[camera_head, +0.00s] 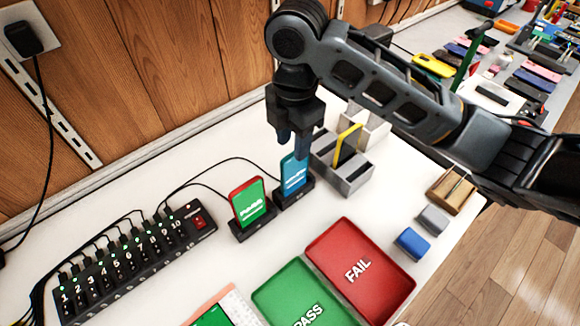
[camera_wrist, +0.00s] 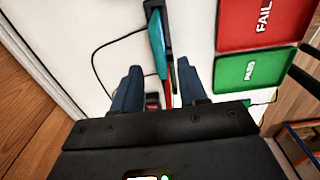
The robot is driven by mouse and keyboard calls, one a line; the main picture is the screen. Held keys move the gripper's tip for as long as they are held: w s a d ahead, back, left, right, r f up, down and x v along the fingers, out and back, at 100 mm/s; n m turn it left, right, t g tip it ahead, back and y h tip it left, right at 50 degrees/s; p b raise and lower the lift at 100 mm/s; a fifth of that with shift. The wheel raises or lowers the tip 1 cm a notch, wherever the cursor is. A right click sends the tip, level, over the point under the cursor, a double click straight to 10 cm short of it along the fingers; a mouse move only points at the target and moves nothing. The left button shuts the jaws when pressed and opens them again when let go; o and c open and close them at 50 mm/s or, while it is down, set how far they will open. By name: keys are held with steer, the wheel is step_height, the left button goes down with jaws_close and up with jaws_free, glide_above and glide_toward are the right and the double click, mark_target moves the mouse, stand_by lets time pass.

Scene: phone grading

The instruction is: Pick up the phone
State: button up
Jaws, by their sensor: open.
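My gripper (camera_head: 292,146) points down with its fingers apart, close to the top of a phone with a blue screen (camera_head: 295,178). That phone stands upright in a black dock (camera_head: 295,196). A second phone in a red case with a green "PASS" screen (camera_head: 249,202) stands in a dock to its left. In the wrist view, my open fingers (camera_wrist: 160,85) show with the blue phone (camera_wrist: 158,45) edge-on beyond the gap and the red-cased phone (camera_wrist: 170,84) between them. No phone is visibly gripped. Whether the fingers touch the blue phone I cannot tell.
A grey rack (camera_head: 352,178) holding a yellow phone (camera_head: 347,146) stands right of the docks. A red FAIL tray (camera_head: 390,285) and a green PASS tray (camera_head: 270,290) lie in front. A numbered hub (camera_head: 130,265) with cables is at the left. Cables run to the docks.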

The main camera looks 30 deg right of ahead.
mark_target(295, 163)
steer(key=shift+d+f, duration=0.2)
steer(key=shift+d, duration=0.1)
step_height(295, 163, down, 7)
steer(key=shift+w+f+p, duration=0.1)
steer(key=shift+f+p, duration=0.05)
steer(key=shift+p, duration=0.45)
jaws_close()
